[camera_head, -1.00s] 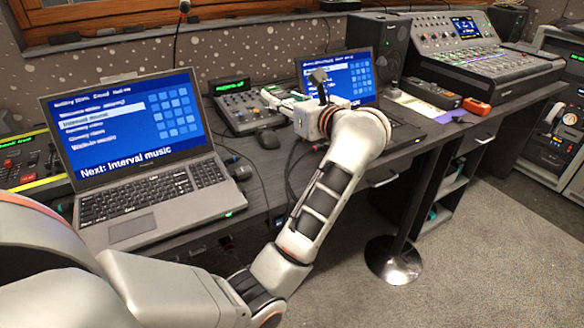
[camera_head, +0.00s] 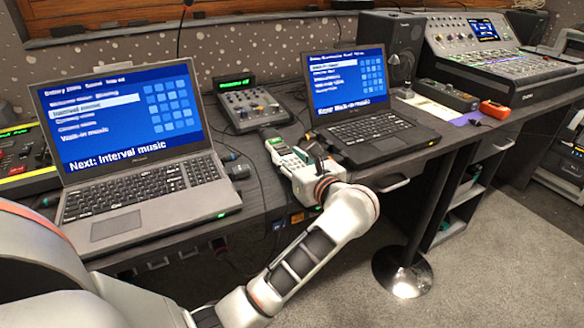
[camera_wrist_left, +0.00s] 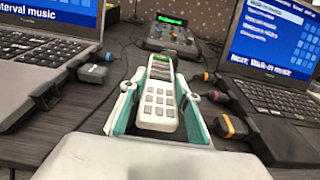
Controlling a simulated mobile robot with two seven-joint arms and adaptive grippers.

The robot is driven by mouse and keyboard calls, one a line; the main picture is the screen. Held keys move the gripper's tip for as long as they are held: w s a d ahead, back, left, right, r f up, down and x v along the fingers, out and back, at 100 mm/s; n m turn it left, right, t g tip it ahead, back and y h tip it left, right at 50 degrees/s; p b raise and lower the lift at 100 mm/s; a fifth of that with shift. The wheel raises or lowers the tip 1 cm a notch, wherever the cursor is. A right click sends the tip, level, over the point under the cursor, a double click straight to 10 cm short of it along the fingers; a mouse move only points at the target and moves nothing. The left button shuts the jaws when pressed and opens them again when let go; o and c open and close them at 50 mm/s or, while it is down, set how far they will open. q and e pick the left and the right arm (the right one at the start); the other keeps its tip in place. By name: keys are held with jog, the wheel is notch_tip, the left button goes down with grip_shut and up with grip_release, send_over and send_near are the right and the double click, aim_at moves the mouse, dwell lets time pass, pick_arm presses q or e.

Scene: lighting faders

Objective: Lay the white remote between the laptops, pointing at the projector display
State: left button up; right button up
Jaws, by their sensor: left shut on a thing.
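My left gripper (camera_head: 286,156) is between the two laptops, above the desk strip there. It is shut on the white remote (camera_wrist_left: 159,108), with a teal-lined finger on each side. The remote's buttons face up and its far end points towards the back of the desk. I cannot tell if it touches the desk. The left laptop (camera_head: 133,190) and right laptop (camera_head: 365,128) are open with blue screens. A small unit with a green-lit display (camera_head: 235,84) stands behind; I cannot tell if this is the projector display. My right gripper is not in view.
A dark mouse-like object (camera_head: 237,170) lies beside the left laptop, and cables run nearby. A mixing console (camera_head: 490,62), a speaker (camera_head: 391,42) and an orange device (camera_head: 495,109) stand at the right. The desk's front edge is close below my gripper.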

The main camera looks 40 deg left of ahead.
pick_arm(q)
notch_tip(320, 180, down, 2)
jog(key=shift+f, duration=0.25)
jog(key=shift+r, duration=0.1)
jog(key=shift+f, duration=0.2)
jog(key=o, duration=1.2)
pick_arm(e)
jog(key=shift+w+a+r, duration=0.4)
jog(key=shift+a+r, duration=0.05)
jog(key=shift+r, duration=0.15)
